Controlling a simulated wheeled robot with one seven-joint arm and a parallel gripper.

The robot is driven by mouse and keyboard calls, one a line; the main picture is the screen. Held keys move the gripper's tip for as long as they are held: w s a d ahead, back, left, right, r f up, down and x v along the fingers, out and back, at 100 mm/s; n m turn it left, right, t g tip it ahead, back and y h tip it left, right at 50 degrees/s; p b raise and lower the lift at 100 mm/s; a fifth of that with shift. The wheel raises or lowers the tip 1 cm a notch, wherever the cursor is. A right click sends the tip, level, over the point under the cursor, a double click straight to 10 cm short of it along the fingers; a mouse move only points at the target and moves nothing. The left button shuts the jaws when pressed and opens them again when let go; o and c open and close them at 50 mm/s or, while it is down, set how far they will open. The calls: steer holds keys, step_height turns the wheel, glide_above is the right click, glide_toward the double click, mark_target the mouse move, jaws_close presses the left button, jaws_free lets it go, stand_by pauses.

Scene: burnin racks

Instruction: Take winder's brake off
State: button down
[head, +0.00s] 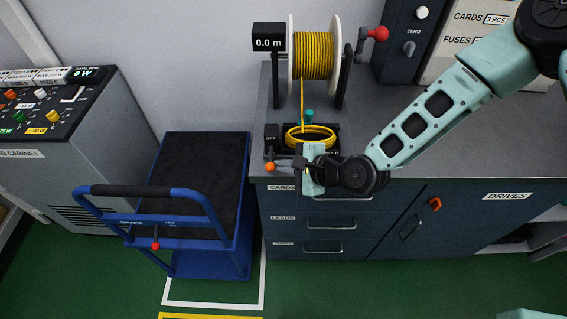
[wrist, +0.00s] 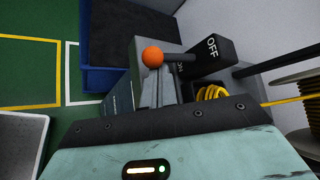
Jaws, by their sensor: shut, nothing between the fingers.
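The winder holds a white-flanged spool of yellow cable (head: 313,55) at the back of the grey bench. A lever with an orange knob (head: 269,167) sticks out from a black block marked OFF (head: 270,136) at the bench's front left. In the wrist view the orange knob (wrist: 152,56) is on a dark rod, and the block (wrist: 217,58) reads OFF, with ON partly hidden near the rod. My gripper (head: 292,163) is shut and empty beside the knob. In the wrist view its fingertips (wrist: 154,75) lie close by the knob; I cannot tell whether they touch.
A coil of yellow cable (head: 310,135) lies in a black tray behind my gripper. A red crank knob (head: 377,33) and a 0.0 m counter (head: 269,43) flank the spool. A blue cart (head: 230,240) marked BRAKE stands left of the bench. The bench's right part is bare.

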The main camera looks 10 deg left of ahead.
steer(key=shift+r+m+g+h+p, duration=0.4)
steer(key=shift+r+m+g+p, duration=0.3)
steer(key=shift+r+g, duration=0.15)
steer(key=shift+r+m+g+h+p, duration=0.3)
steer(key=shift+r+m+g, duration=0.15)
steer(key=shift+g, duration=0.4)
steer(key=shift+r+p, duration=0.6)
steer(key=shift+r, duration=0.25)
